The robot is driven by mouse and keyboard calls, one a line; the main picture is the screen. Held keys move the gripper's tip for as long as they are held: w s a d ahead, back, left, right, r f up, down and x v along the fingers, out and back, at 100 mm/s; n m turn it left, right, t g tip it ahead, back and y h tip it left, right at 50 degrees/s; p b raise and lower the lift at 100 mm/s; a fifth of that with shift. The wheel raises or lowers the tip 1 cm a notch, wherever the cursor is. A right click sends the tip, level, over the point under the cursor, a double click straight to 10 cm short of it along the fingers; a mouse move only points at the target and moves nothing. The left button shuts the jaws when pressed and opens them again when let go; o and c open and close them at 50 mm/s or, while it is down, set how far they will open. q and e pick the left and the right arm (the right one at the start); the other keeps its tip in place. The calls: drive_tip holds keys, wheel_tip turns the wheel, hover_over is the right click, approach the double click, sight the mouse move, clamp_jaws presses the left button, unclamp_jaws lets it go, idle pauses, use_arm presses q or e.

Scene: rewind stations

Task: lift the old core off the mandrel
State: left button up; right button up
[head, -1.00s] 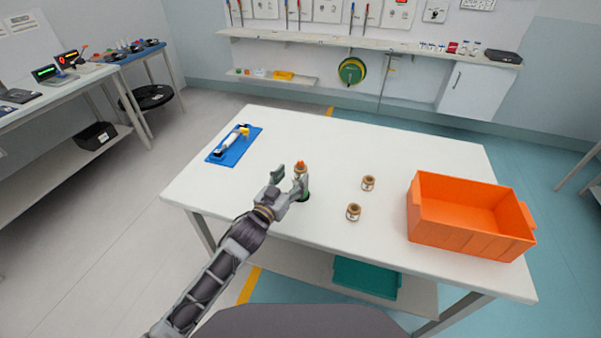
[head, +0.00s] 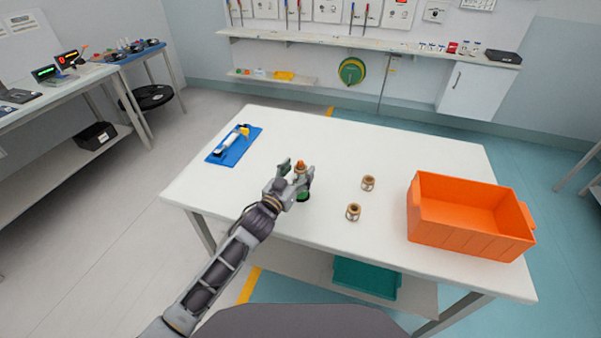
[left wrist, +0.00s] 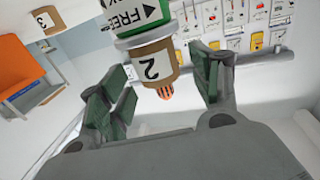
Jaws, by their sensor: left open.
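The old core (head: 299,171) is a tan ring on the mandrel, with an orange tip showing above it. In the left wrist view the core (left wrist: 150,64) carries a "2" label, and the green mandrel base (left wrist: 135,15) carries the word "FREE". The base also shows in the head view (head: 304,197), partly behind my fingers. My left gripper (head: 297,169) is open at the core; in the wrist view its green-padded fingers (left wrist: 165,82) stand on either side of it, with a visible gap at each side. My right gripper is not in view.
Two more tan cores (head: 368,183) (head: 353,212) stand to the right on the white table (head: 400,150). An orange bin (head: 470,235) is at the table's right end. A blue mat (head: 218,154) with a white and yellow tool lies at the left. The table's back middle is clear.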

use_arm(q)
drive_tip(key=shift+x, duration=0.95)
drive_tip(key=c, duration=0.9)
